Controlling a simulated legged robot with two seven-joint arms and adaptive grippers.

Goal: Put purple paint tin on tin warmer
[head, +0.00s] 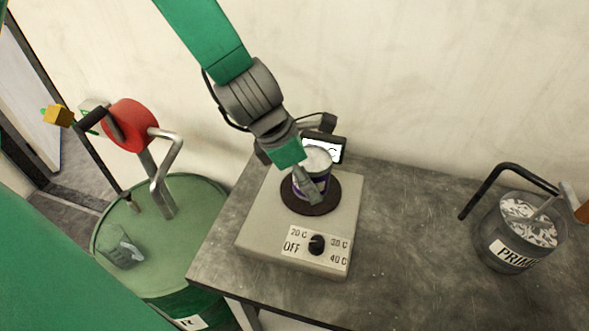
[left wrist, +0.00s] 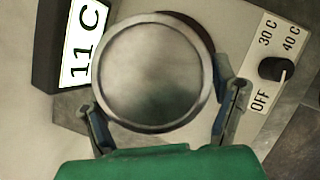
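The purple paint tin (head: 298,184) is at the dark round plate (head: 327,206) of the tin warmer (head: 262,236) in the head view, apparently upright. I cannot tell whether its base touches the plate. Its round grey lid (left wrist: 150,72) fills the middle of the left wrist view. My left gripper (head: 306,182) comes down from above, with one finger in front of the tin. In the left wrist view its fingers lie on either side of the tin; whether both press on it is unclear. The warmer's display (left wrist: 82,45) reads 11 C. My right gripper is not in view.
A tin labelled as primer (head: 508,240) with a bent dark handle stands on the right of the grey bench (head: 415,235). A green drum (head: 165,255) with a red-topped pump (head: 130,125) and a clear cup (head: 122,247) stands left. The bench between warmer and primer is clear.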

